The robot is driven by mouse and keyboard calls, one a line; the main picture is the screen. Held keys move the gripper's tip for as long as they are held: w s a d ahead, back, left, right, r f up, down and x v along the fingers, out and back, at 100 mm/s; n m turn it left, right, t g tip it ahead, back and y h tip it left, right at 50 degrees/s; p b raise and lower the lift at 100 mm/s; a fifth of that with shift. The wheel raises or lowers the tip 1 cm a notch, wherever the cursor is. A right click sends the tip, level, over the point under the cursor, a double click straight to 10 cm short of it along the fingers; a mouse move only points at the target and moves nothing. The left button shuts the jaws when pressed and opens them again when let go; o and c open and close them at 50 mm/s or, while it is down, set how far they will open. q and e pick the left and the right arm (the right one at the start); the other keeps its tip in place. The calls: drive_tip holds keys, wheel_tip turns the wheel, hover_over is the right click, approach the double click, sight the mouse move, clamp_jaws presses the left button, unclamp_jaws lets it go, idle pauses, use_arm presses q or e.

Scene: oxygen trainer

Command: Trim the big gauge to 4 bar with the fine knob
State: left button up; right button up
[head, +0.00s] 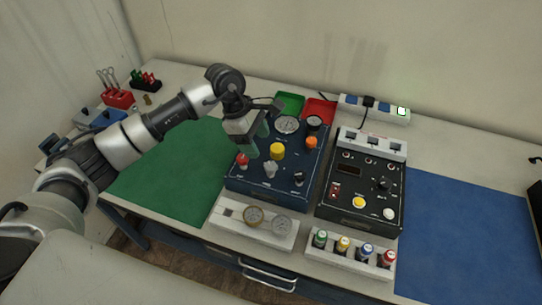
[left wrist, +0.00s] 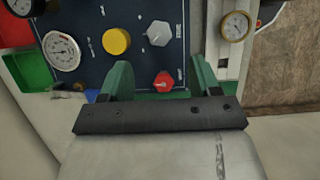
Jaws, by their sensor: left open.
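The big gauge (head: 287,125) is a white dial at the back of the dark blue panel (head: 240,184); it also shows in the left wrist view (left wrist: 62,50), its reading too small to tell. The panel carries a yellow knob (head: 277,150), a grey knob (head: 270,169), a red knob (head: 242,159) and an orange knob (head: 311,142). I cannot read which is the fine knob. My left gripper (head: 257,143) is open with green fingers, above the panel's left part. In the left wrist view the red knob (left wrist: 163,82) appears between the fingers (left wrist: 160,73), with the grey knob (left wrist: 159,33) beyond.
A smaller dark gauge (head: 314,122) is beside the big one. A black control box (head: 360,216) stands right of the panel. A gauge tray (head: 230,221) and a bottle rack (head: 345,259) stand in front. The green mat (head: 170,175) and blue mat (head: 465,235) are clear.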

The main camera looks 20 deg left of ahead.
sight(270, 165)
use_arm(q)
drive_tip(key=p+x, duration=0.1)
drive_tip(key=x, duration=0.4)
drive_tip(key=shift+d+p, duration=0.15)
drive_tip(key=shift+p, duration=0.15)
drive_tip(key=x, duration=0.3)
drive_tip(key=shift+f+p, duration=0.2)
drive_tip(key=shift+p, duration=0.15)
drive_tip(key=shift+f, duration=0.1)
drive_tip(key=shift+w, duration=0.1)
drive_tip(key=shift+c, duration=2.1)
drive_tip(key=c, duration=0.5)
use_arm(e)
drive_tip(key=s+r, duration=0.1)
drive_tip(key=r, duration=0.1)
drive_tip(key=shift+s+d+r, duration=0.1)
drive_tip(key=shift+s+r, duration=0.2)
drive_tip(key=shift+s, duration=0.05)
